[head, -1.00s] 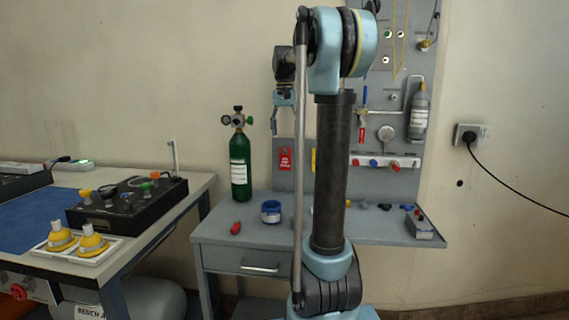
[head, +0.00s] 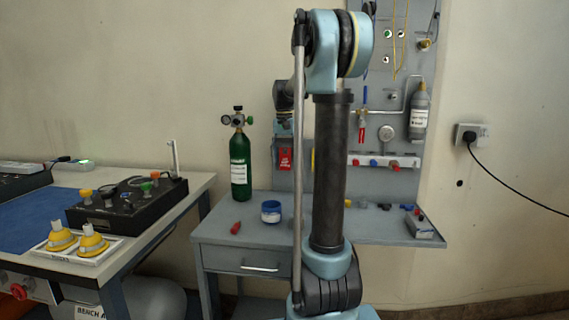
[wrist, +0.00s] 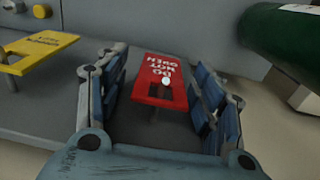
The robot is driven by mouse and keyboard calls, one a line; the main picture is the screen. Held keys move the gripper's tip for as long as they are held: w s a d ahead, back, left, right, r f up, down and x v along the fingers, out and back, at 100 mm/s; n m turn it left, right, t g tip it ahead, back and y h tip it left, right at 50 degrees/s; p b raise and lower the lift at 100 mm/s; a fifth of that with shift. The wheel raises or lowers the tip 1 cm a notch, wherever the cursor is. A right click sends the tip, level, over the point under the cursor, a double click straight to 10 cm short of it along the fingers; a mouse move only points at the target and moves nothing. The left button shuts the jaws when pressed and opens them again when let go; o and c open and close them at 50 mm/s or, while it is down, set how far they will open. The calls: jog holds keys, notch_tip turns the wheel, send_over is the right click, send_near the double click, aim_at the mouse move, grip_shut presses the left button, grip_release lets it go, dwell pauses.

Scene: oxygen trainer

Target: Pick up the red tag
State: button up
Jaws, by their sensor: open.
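The red tag (head: 285,158) with white lettering hangs on the grey panel, left of my arm in the head view. In the wrist view the red tag (wrist: 152,70) shows its words "DO NOT OPEN" upside down, with a small pale round spot near its hole. My gripper (wrist: 162,75) is open, with one finger on each side of the tag and gaps left and right. In the head view my gripper (head: 283,130) is just above the tag, small and partly unclear. Whether the tag lies fully at fingertip depth I cannot tell.
A yellow tag (wrist: 40,50) hangs left of the red one in the wrist view. The green cylinder (head: 240,165) stands close on the bench (head: 225,228).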

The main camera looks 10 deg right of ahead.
jog(key=c, duration=0.9)
jog(key=shift+r, duration=0.25)
jog(key=s+a, duration=0.2)
jog(key=s, duration=0.3)
jog(key=s+a, duration=0.1)
jog(key=s, duration=0.5)
jog(key=s+a+r, duration=0.1)
jog(key=s+a, duration=0.1)
jog(key=s, duration=0.4)
jog(key=shift+s+a, duration=0.1)
jog(key=shift+a, duration=0.2)
jog(key=shift+c, duration=0.4)
